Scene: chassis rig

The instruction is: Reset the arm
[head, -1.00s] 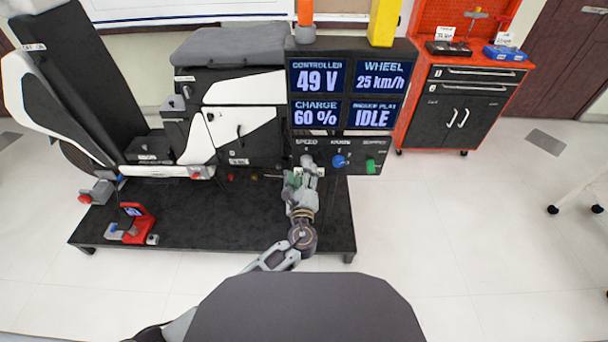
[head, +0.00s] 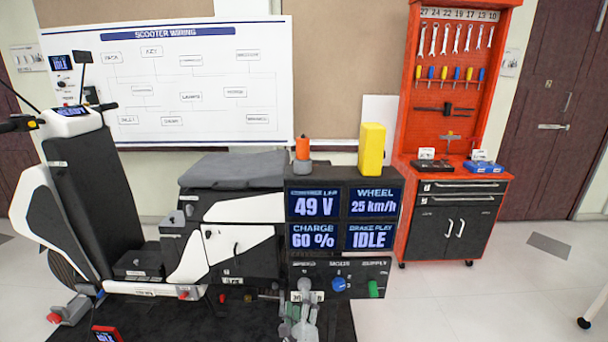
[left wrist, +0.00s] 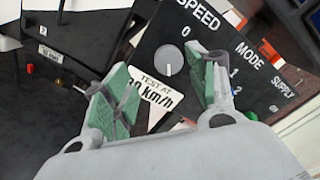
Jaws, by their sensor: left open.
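My left gripper (head: 298,312) is in front of the lower edge of the control panel (head: 325,268), under the four-part display. In the left wrist view the left gripper (left wrist: 160,100) is open, its green-padded fingers apart and empty. Between them show the grey SPEED knob (left wrist: 168,70) near the 0 mark and a white tag (left wrist: 158,96) reading "TEST AT" and a km/h figure. The blue MODE knob (head: 339,284) and the green SUPPLY switch (head: 374,289) are to the right of the gripper. My right gripper is not in view.
The display box (head: 345,219) reads 49 V, 25 km/h, 60 % and IDLE. An orange lamp (head: 302,149) and a yellow block (head: 372,150) stand on it. The scooter (head: 225,235) is to the left. An orange tool cabinet (head: 455,215) stands at right.

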